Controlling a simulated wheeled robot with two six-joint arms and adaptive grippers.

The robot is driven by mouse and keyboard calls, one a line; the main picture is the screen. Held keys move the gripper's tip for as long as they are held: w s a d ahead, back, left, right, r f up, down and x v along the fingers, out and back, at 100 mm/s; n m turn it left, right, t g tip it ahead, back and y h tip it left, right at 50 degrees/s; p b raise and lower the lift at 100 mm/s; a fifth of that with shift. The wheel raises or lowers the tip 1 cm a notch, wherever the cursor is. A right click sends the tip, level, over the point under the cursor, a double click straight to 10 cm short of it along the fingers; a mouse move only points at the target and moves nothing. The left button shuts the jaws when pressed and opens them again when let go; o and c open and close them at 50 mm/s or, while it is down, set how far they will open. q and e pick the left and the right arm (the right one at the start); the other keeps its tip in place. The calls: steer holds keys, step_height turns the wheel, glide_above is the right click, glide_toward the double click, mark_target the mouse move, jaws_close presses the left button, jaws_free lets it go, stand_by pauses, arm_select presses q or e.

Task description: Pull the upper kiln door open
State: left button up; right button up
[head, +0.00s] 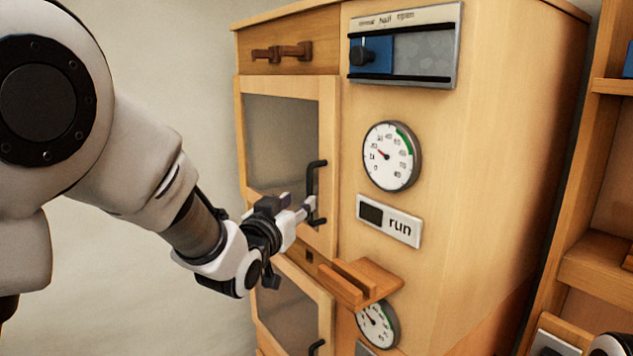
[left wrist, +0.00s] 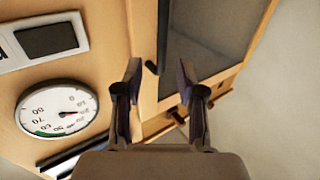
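The upper kiln door (head: 282,135), a wooden frame around a dark pane, looks shut in the head view. Its black upright bar handle (head: 311,185) is on its right side. My left gripper (head: 300,206) is at the lower part of this handle. In the left wrist view, the fingers of my left gripper (left wrist: 160,78) are spread apart. The black handle (left wrist: 162,38) shows in line with the gap between them, and I cannot tell whether they touch it. The door's pane (left wrist: 205,35) also shows there. My right gripper is not seen.
A wooden ledge (head: 352,281) juts out below the handle, close to my left gripper. Below are a lower door (head: 290,305) and a second gauge (head: 378,326). An upper gauge (head: 391,156), a "run" sign (head: 389,220) and a slider panel (head: 405,47) are to the right.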

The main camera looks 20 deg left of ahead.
mark_target(309, 194)
arm_select(q)
steer(key=w+p, duration=0.1)
steer(key=w, duration=0.1)
steer(key=w+p, duration=0.1)
steer(key=w, duration=0.2)
steer(key=w+p, duration=0.1)
steer(key=w, duration=0.2)
steer(key=shift+d+f, duration=0.1)
steer(key=shift+f, duration=0.25)
steer(key=shift+w, duration=0.15)
steer(key=shift+s+d+r, duration=0.1)
steer(key=shift+s+d, duration=0.05)
steer(key=shift+s, duration=0.1)
steer(key=shift+w, duration=0.15)
jaws_close()
